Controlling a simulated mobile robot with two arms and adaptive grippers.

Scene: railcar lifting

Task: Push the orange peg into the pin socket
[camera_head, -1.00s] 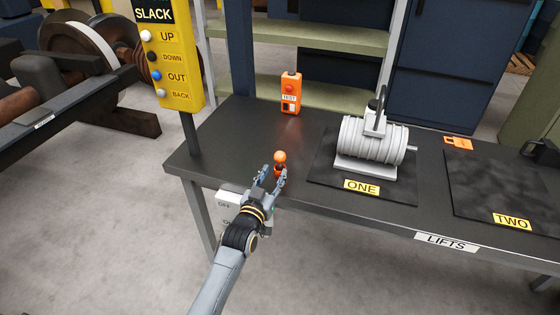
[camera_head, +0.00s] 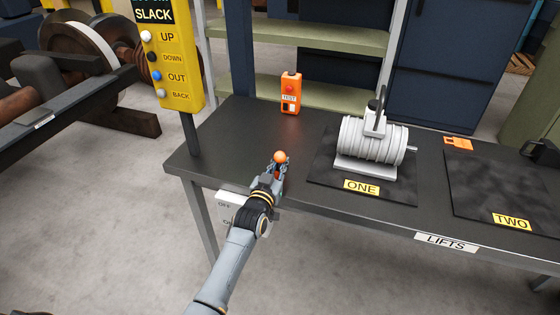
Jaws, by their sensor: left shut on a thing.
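The orange peg (camera_head: 280,157) stands upright near the front edge of the dark table, with its round orange top showing above the fingers. My left gripper (camera_head: 277,168) is shut on the peg; the fingers and wrist hide its lower part. I cannot tell a pin socket apart from the surroundings in this view. My right gripper is not in view.
A grey ribbed drum (camera_head: 372,147) sits on the mat marked ONE, and mat TWO (camera_head: 520,195) is to its right. An orange test box (camera_head: 291,93) stands behind the peg. A yellow SLACK button panel (camera_head: 170,55) rises at the left.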

